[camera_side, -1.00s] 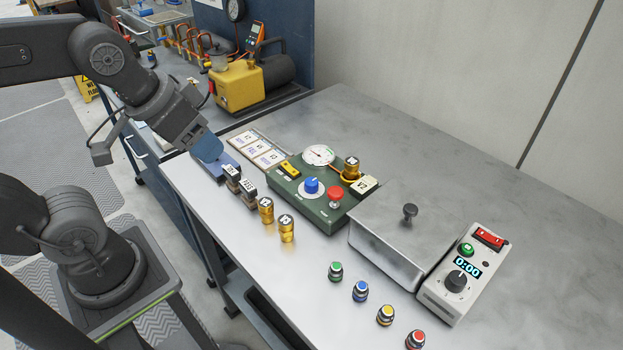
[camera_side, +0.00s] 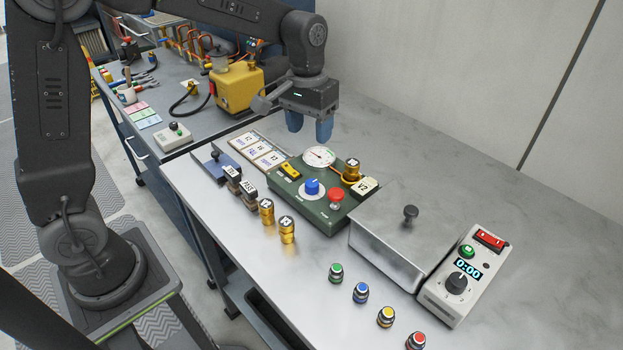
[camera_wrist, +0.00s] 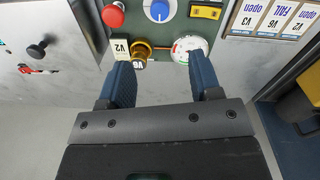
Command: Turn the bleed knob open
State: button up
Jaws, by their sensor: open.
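A green panel box (camera_side: 290,206) sits on the metal bench. It carries a blue knob (camera_side: 312,186) on a white dial, a red knob (camera_side: 336,195), a round gauge (camera_side: 318,156) and a brass fitting (camera_side: 351,172). No readable label shows which is the bleed knob. My gripper (camera_side: 310,128) is open and empty, pointing down above and behind the gauge. In the wrist view, the brass fitting (camera_wrist: 141,48) and gauge (camera_wrist: 188,46) lie at and beyond my fingertips (camera_wrist: 162,68). The blue knob (camera_wrist: 158,10) and red knob (camera_wrist: 113,14) are farther up, apart from the fingers.
A lidded metal box (camera_side: 390,235) stands right of the panel, then a timer unit (camera_side: 463,276). Several coloured knobs (camera_side: 361,291) line the front. Brass pieces (camera_side: 287,229), stamps (camera_side: 248,192) and a tag board (camera_side: 262,150) are at left. The back of the bench is clear.

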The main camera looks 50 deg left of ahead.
aim_at(312, 183)
jog(key=f, duration=1.3)
jog(key=shift+d+f, duration=0.2)
jog(key=shift+d, duration=0.05)
jog(key=c, duration=0.9)
